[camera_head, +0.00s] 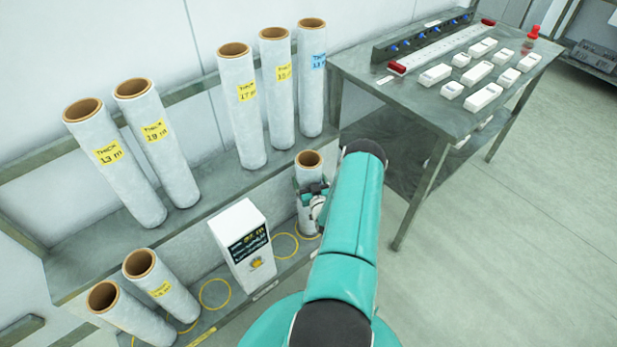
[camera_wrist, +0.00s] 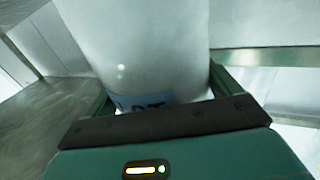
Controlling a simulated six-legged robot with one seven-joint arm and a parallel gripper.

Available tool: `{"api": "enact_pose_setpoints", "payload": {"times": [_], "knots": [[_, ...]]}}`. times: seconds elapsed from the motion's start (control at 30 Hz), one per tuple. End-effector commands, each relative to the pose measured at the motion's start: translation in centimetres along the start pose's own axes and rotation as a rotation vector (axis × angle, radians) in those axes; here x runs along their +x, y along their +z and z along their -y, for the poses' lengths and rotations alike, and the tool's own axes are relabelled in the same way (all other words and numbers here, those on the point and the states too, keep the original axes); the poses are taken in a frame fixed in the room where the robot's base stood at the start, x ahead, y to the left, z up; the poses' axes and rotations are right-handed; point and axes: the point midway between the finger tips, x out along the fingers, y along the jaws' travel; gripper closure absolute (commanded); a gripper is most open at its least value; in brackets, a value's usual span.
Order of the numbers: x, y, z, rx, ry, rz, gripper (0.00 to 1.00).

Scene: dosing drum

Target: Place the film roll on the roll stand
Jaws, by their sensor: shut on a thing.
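My gripper (camera_head: 316,205) is shut on a white film roll (camera_head: 309,172) with a brown core, held upright over the right end of the lower shelf. In the wrist view, the film roll (camera_wrist: 140,45) fills the space between the fingers of my gripper (camera_wrist: 165,95), and part of a blue label shows low on it. The roll stand (camera_head: 70,240) is a grey two-tier rack. Yellow rings mark its lower shelf, and the held roll's foot is by the rightmost ring (camera_head: 308,230). My arm partly hides this spot, so I cannot tell if the roll touches the shelf.
Several labelled rolls (camera_head: 238,105) stand on the upper shelf. Two rolls (camera_head: 160,285) stand at the lower left. A white box sign (camera_head: 243,245) stands left of the held roll.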

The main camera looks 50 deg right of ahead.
Motion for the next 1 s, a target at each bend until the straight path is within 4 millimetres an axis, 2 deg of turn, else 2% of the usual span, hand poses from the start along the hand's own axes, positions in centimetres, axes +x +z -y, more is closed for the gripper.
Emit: {"api": "enact_pose_setpoints", "payload": {"times": [0.33,0.37,0.4,0.73,0.87,1.0], "knots": [[0.1,0.1,0.0,0.0,-0.001,-0.006,0.82],[0.0,0.3,0.1,0.001,-0.001,0.0,0.07],[0.0,0.3,0.1,0.001,-0.001,0.0,0.0],[-0.2,-0.1,0.0,0.001,0.0,0.0,0.0],[-2.0,0.0,0.1,0.002,-0.001,0.003,0.0],[-5.0,0.0,0.1,0.002,-0.001,0.004,0.0]]}}
